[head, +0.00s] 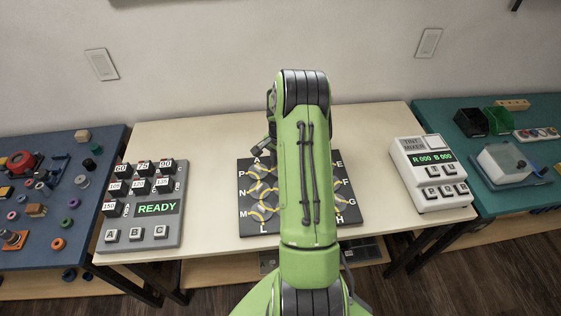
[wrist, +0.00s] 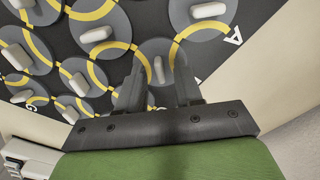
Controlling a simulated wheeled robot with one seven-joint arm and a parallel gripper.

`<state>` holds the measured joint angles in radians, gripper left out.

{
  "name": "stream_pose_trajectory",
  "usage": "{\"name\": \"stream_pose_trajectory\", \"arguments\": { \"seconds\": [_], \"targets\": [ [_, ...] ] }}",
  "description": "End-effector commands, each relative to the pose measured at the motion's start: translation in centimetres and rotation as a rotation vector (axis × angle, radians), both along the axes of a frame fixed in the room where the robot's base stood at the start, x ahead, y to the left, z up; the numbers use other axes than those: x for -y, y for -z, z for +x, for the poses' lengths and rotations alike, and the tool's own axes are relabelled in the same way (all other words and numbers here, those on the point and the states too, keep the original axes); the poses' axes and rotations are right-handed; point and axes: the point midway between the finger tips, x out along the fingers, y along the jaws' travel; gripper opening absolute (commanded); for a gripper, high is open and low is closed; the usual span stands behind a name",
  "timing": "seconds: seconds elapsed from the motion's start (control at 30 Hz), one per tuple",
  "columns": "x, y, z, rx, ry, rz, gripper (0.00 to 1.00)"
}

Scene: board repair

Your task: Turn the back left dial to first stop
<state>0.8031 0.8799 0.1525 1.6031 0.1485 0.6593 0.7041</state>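The black dial board (head: 350,228) lies mid-table, with lettered edges, yellow track lines and grey round dials with pale bar knobs. My arm covers its middle in the head view. In the wrist view, the dial nearest the letter A, which looks like the back left one (wrist: 207,11), is at the top right, partly cut off. My gripper (wrist: 158,62) is open, its two fingers apart. A neighbouring dial's knob (wrist: 158,69) shows between the fingers. I cannot tell whether the fingers touch it or how high they are. My gripper is hidden in the head view.
A grey panel reading READY (head: 170,232) stands left of the board. A white tint mixer (head: 429,172) stands at the right. Blue (head: 30,255) and teal (head: 530,215) side tables hold small parts. Cream table shows free on both sides of the board.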

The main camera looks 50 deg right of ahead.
Motion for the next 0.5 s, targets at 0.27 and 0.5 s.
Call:
{"name": "stream_pose_trajectory", "arguments": {
  "seconds": [0.27, 0.5],
  "targets": [
    [0.1, -6.5, 0.1, 0.004, 0.0, -0.005, 0.35],
    [0.1, -13.0, 0.1, 0.004, 0.0, -0.005, 0.35]
  ]
}}
